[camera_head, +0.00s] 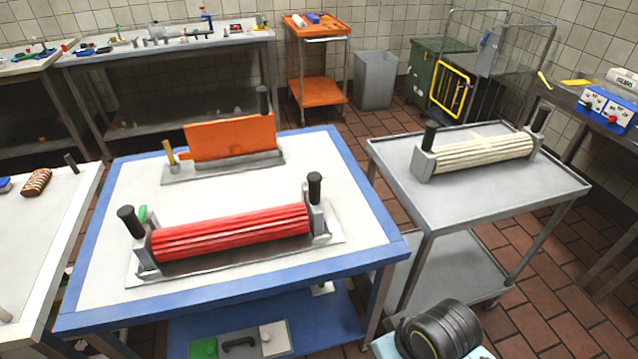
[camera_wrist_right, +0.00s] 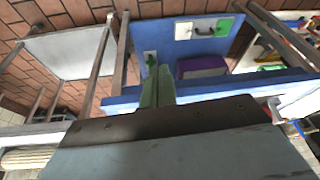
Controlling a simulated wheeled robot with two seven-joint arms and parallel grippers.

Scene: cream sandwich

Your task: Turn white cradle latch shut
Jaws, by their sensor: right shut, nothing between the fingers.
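The pale ribbed roller (camera_head: 482,153) lies in a grey cradle with upright black handles on the right cart. A red ribbed roller (camera_head: 230,232) lies in another cradle on the blue-edged table. I cannot clearly pick out a white latch. My left gripper is not in view.
The blue-edged table (camera_head: 366,247) also carries an orange block (camera_head: 232,137) in a cradle with a brass-coloured upright. The grey cart (camera_head: 404,207) stands to its right. Its top is clear around the roller cradle. A lower blue shelf (camera_head: 340,323) holds flat boxes.

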